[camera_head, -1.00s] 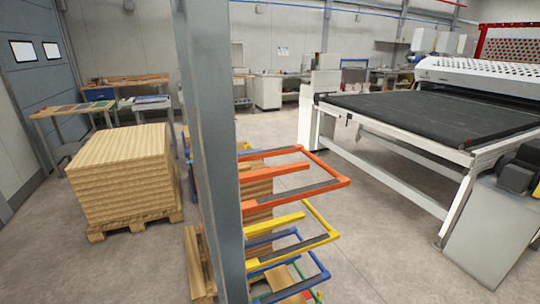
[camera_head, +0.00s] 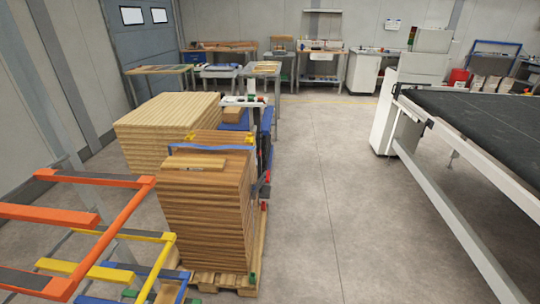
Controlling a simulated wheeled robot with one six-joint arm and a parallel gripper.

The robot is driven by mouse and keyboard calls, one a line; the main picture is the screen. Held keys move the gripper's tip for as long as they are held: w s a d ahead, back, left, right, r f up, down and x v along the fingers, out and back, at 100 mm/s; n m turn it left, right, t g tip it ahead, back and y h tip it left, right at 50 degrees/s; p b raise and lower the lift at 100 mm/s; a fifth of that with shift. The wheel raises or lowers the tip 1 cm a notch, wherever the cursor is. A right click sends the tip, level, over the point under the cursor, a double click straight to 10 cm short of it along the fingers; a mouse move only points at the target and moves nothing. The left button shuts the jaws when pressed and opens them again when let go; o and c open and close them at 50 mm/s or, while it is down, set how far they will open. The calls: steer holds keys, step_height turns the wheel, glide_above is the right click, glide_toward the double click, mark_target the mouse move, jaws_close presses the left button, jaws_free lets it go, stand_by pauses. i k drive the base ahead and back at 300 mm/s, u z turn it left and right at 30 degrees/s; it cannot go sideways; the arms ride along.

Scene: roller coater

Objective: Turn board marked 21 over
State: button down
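No board with a readable 21 shows in the camera_head view. A stack of brown boards (camera_head: 205,215) stands on a wooden pallet (camera_head: 225,279) left of the middle. A short loose strip of wood (camera_head: 195,164) lies on top of it. A stack of lighter boards (camera_head: 160,125) stands behind it to the left. Any marks on the boards are too small to read or face away. My gripper is not in this view.
A rack with orange (camera_head: 118,225), yellow and blue arms fills the lower left. A dark upright device with red parts (camera_head: 265,160) stands beside the brown stack. The machine's black conveyor bed (camera_head: 480,125) is at the right. Worktables (camera_head: 325,65) line the back. The middle floor is clear.

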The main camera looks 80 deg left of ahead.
mark_target(171, 163)
steer(key=i, duration=0.65)
steer(key=u, duration=2.3)
steer(key=i, duration=2.75)
steer(key=u, duration=3.3)
